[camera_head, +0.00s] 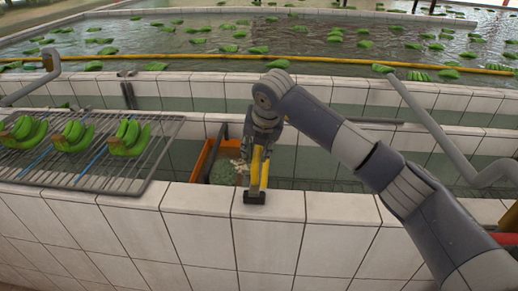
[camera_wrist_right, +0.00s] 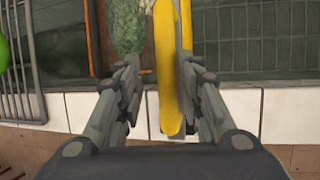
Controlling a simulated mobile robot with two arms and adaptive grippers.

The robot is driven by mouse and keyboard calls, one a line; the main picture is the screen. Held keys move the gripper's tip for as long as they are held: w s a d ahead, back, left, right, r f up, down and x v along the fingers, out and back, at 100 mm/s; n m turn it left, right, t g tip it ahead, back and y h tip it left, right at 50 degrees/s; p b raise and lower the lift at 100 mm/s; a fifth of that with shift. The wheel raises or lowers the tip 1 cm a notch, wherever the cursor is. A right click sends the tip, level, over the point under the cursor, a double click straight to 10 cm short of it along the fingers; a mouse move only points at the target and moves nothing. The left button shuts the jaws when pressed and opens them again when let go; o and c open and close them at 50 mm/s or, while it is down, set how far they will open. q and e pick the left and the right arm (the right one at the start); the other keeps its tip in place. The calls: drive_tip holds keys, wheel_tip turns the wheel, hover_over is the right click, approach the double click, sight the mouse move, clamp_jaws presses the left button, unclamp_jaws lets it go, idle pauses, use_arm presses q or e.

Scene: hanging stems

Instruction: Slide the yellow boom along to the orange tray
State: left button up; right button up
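The yellow boom (camera_head: 255,170) spans the near channel, its near end at a black foot (camera_head: 254,198) on the front tiled wall. In the right wrist view the boom (camera_wrist_right: 167,70) runs lengthwise between my fingers, with a second narrow yellow bar beside it. My right gripper (camera_wrist_right: 160,75) is open around the boom; a gap shows on the left finger's side, and the right finger is close to it. In the head view the right gripper (camera_head: 262,138) is over the boom's far part, hiding it. The orange tray (camera_head: 204,158) is just left of the boom, partly hidden. My left gripper is out of view.
A wire rack (camera_head: 110,183) with green banana bunches stands at the left. A green leafy clump (camera_head: 223,172) lies by the tray. Grey bent pipes (camera_head: 440,135) are at both sides.

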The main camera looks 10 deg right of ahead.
drive_tip(key=shift+f, duration=0.1)
drive_tip(key=shift+d, duration=0.1)
drive_tip(key=shift+s+r, duration=0.15)
drive_tip(key=shift+r, duration=0.4)
drive_tip(key=a+v, duration=0.1)
drive_tip(key=v, duration=0.9)
drive_tip(key=shift+s+d+r, duration=0.25)
drive_tip(key=shift+d+r, duration=0.1)
